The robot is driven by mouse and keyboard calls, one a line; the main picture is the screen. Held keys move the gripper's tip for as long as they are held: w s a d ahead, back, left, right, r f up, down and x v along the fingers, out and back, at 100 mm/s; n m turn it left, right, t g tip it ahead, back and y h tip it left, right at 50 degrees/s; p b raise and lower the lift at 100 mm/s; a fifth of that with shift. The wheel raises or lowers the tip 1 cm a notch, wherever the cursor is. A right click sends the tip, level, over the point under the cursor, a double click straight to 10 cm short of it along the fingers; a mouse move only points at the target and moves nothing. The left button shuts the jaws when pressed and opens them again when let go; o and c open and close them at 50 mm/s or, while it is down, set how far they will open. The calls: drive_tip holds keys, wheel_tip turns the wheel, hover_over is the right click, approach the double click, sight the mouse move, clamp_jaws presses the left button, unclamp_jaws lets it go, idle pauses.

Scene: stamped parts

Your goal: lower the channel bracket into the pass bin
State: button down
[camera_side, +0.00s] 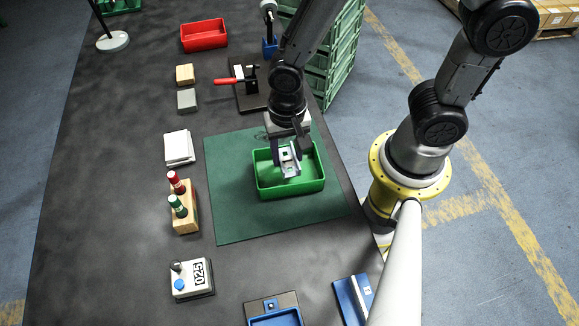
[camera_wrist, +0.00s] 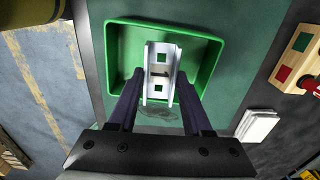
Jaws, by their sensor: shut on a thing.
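The channel bracket (camera_side: 289,162) is a silver U-shaped metal part with square holes. My gripper (camera_side: 287,152) is shut on it, and the bracket is over the green bin (camera_side: 318,185) on the green mat. In the wrist view the bracket (camera_wrist: 161,72) lies between the two dark fingers of my gripper (camera_wrist: 160,100), with the green bin (camera_wrist: 212,65) around and behind it. The bin holds nothing else that I can see. I cannot tell whether the bracket touches the bin floor. The fingers hide part of the bracket's sides.
A red bin (camera_side: 204,36) stands at the back left. A toggle clamp with a red handle (camera_side: 228,81) is behind the mat (camera_side: 228,215). A wooden block with red and green stamps (camera_side: 184,215) and a white counter box (camera_side: 192,280) stand left. The mat's front left is clear.

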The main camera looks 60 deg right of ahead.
drive_tip(key=shift+f, duration=2.55)
idle(1.2)
drive_tip(key=shift+c, duration=1.3)
unclamp_jaws()
wheel_tip(320, 180, up, 13)
wheel_tip(320, 180, up, 6)
drive_tip(key=m+t, duration=0.1)
drive_tip(key=t, duration=0.1)
hover_over(288, 161)
drive_tip(key=w+d, duration=0.2)
drive_tip(key=d, duration=0.1)
drive_tip(key=s+d+r+n+t, duration=0.3)
drive_tip(key=s+d+r+n, duration=0.4)
drive_tip(key=s+r+n, duration=0.2)
drive_tip(key=shift+d+n+t, duration=0.3)
drive_tip(key=shift+n, duration=0.2)
